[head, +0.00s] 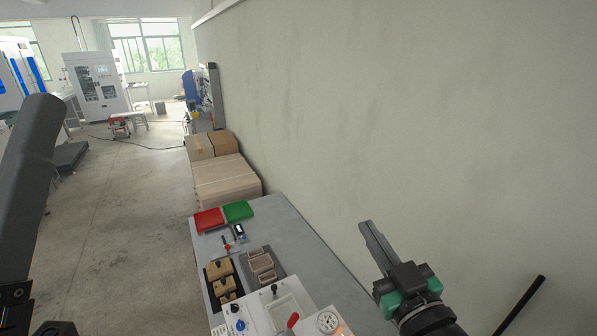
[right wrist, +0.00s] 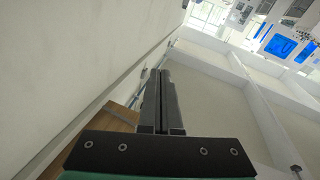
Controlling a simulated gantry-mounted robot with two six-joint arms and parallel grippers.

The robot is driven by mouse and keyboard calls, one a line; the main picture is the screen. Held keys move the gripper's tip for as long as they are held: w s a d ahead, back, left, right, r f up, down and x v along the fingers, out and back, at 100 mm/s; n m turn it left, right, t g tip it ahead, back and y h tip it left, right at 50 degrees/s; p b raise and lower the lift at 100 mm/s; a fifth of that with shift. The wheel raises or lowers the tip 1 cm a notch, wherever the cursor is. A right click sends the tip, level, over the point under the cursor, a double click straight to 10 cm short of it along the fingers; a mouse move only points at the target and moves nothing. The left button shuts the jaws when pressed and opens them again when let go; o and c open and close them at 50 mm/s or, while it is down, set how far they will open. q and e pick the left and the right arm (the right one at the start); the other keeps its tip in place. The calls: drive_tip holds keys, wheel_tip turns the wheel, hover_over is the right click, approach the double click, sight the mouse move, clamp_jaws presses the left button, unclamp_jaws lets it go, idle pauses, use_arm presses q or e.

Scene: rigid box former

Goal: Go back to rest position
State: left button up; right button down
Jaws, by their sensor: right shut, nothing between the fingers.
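My right gripper (head: 368,229) is at the lower right of the head view, raised in front of the bare wall and to the right of the grey table (head: 317,255). Its two fingers are together with nothing between them. The shut fingers also show in the right wrist view (right wrist: 162,85), pointing along the wall. A dark arm link of mine stands at the left edge of the head view; my left gripper's fingers are not visible.
On the table are a red tray (head: 208,221), a green tray (head: 238,211), brown formed pieces (head: 222,284), grey box-like pieces (head: 261,264) and a white machine with knobs (head: 257,318). Cardboard boxes (head: 226,182) stand behind. The wall (head: 400,110) is close on the right; open floor lies left.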

drive_tip(key=s+d+r+m+t+h, duration=0.1)
drive_tip(key=s+d+r+m+t, duration=0.1)
drive_tip(key=s+r, duration=0.7)
drive_tip(key=s+d+r+m+t+h, duration=0.1)
drive_tip(key=s+r+t, duration=0.6)
drive_tip(key=r, duration=0.7)
drive_tip(key=s+d+m, duration=0.1)
drive_tip(key=s+d, duration=0.1)
drive_tip(key=shift+d+r+h, duration=0.3)
drive_tip(key=shift+d+r, duration=0.1)
